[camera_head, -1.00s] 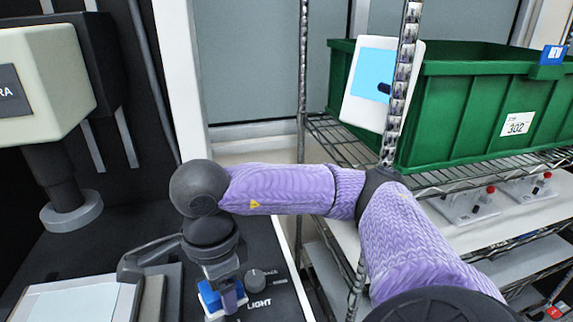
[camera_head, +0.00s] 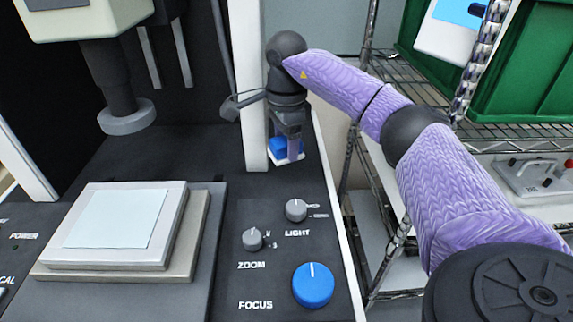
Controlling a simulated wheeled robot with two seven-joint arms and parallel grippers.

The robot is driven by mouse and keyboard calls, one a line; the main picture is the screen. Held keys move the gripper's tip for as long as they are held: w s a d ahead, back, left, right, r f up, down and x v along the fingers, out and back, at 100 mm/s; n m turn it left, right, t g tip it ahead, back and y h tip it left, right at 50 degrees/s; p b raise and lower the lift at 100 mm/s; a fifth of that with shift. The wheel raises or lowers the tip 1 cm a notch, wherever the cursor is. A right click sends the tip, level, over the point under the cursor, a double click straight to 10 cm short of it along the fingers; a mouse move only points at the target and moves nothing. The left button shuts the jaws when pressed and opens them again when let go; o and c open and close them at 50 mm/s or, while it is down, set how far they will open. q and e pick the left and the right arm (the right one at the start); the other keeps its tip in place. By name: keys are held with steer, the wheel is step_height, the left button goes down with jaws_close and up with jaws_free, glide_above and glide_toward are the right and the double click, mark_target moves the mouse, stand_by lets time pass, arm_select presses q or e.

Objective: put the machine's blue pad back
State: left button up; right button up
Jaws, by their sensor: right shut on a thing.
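The blue pad (camera_head: 279,146) is a small blue block with a white underside. It is at the back right of the machine's black deck, beside the foot of a white upright. My right gripper (camera_head: 292,150) points down and is shut on it, with a finger covering part of its front. I cannot tell whether the pad touches the deck or hangs just above it. My left gripper is not in view.
The deck holds a light knob (camera_head: 296,209), a zoom knob (camera_head: 252,239) and a large blue focus knob (camera_head: 313,285). A stage plate (camera_head: 172,225) lies left, below a lens column (camera_head: 126,118). A wire rack with a green bin (camera_head: 535,75) stands right.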

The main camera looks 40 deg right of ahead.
mark_target(287, 184)
step_height(287, 184, down, 7)
steer(key=shift+s+r+b, duration=0.1)
steer(key=shift+b, duration=0.9)
steer(key=shift+f, duration=0.25)
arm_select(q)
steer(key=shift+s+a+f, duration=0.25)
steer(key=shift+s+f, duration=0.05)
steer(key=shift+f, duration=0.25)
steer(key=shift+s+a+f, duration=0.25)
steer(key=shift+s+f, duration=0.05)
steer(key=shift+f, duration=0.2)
arm_select(e)
steer(key=shift+r, duration=0.1)
steer(key=o, duration=1.1)
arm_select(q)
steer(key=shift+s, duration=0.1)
